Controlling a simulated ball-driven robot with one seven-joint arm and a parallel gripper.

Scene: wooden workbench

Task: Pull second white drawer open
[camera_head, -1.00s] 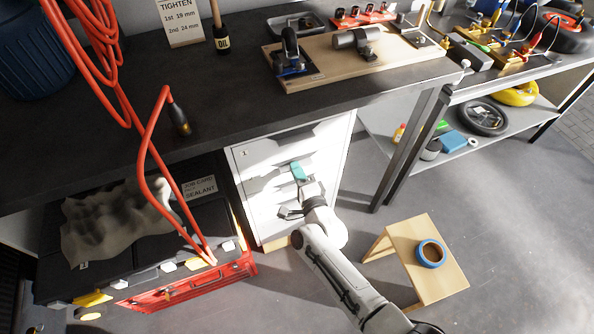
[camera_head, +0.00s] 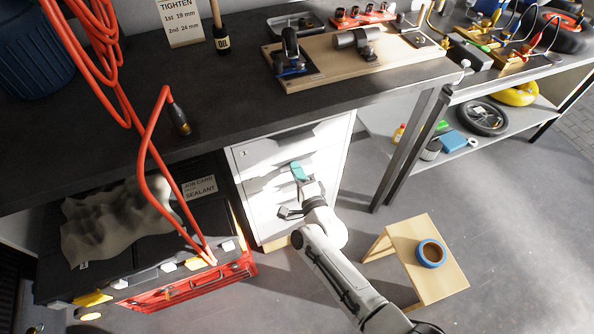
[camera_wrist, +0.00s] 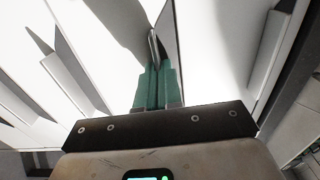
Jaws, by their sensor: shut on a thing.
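The white drawer cabinet (camera_head: 265,205) stands under the dark workbench, its stacked drawer fronts facing me with pale lip handles. My gripper (camera_head: 299,172), with teal fingers, is at the upper part of the cabinet front. In the wrist view the teal fingers (camera_wrist: 155,87) are close together on a thin drawer handle (camera_wrist: 154,44). The jaws are shut on that handle. The drawers look closed or nearly so; bright glare and my arm hide part of the fronts, so I cannot tell any small gap.
A small wooden stool (camera_head: 435,274) with a blue tape roll (camera_head: 431,254) stands at the right. Open floor lies between bench and stool.

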